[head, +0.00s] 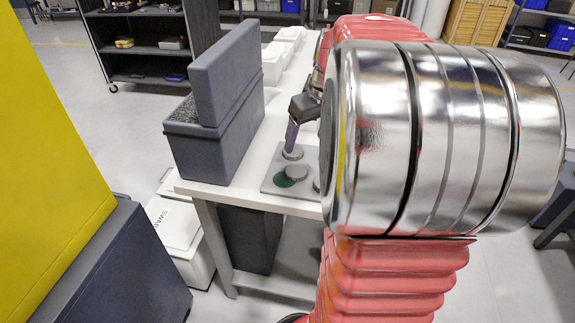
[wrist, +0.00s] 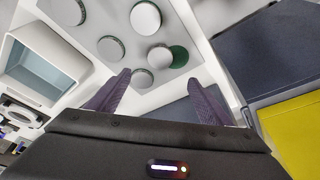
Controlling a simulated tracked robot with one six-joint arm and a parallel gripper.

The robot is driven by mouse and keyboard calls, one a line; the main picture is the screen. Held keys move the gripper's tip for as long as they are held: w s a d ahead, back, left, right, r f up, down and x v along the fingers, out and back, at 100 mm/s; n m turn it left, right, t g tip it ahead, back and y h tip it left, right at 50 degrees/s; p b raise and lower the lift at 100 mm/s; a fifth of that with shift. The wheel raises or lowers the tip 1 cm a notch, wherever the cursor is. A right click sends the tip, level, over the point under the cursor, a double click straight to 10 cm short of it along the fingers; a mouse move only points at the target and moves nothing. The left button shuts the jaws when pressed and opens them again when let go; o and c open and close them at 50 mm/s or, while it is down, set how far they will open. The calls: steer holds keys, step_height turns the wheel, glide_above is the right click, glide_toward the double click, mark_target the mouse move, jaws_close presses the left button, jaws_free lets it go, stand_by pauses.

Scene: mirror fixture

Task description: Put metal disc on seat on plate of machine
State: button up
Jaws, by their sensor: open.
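A light grey plate (head: 272,187) lies on the white table and also shows in the wrist view (wrist: 182,82). Several round metal pieces stand on it; I cannot tell which is the loose disc and which are seats. One metal piece (wrist: 160,57) partly covers a green round spot (wrist: 180,56); the pair also shows in the head view as a metal piece (head: 297,172) and green spot (head: 283,180). Another metal piece (wrist: 143,78) lies near my fingertips. My gripper (wrist: 160,78) has its purple fingers apart and empty, pointing down above the plate in the head view (head: 291,149).
A dark grey box machine (head: 212,140) with a raised block stands left of the plate. White bins (head: 275,62) line the table behind. A yellow panel (head: 50,130) and dark cabinet (head: 110,275) stand at the left. My arm hides the plate's right part in the head view.

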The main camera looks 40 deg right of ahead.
glide_above(296, 170)
steer(key=s, duration=0.2)
steer(key=shift+a+f, duration=0.2)
steer(key=shift+f, duration=3.95)
steer(key=shift+x, duration=2.6)
steer(key=shift+s, duration=0.15)
steer(key=shift+c, duration=0.3)
steer(key=c, duration=1.3)
steer(key=shift+o, duration=0.2)
steer(key=shift+r, duration=0.1)
